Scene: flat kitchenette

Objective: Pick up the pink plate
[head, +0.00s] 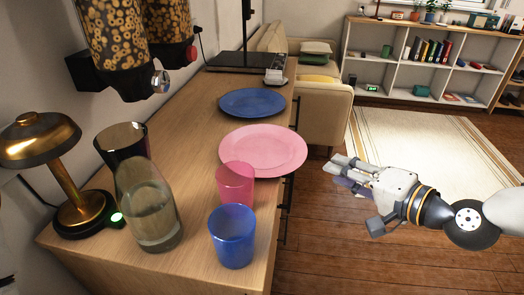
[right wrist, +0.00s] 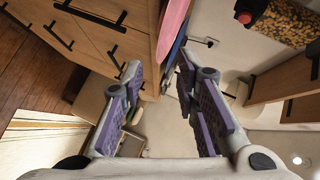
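The pink plate (head: 263,150) lies flat on the wooden counter, its right rim at the counter's front edge. In the right wrist view the plate (right wrist: 174,22) shows edge-on at the top, beyond the fingertips. My right gripper (head: 342,170) is out over the floor, to the right of the plate and apart from it, with its fingers pointing toward the counter. In the right wrist view the gripper (right wrist: 159,70) is open, with nothing held between its purple-padded fingers. My left gripper is not in view.
A blue plate (head: 252,102) lies just behind the pink one. A pink cup (head: 235,182), a blue cup (head: 232,237) and a glass pitcher (head: 150,212) stand nearer. A brass lamp (head: 67,187) and cereal dispensers (head: 120,40) are left. Drawer handles (head: 286,205) line the counter front.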

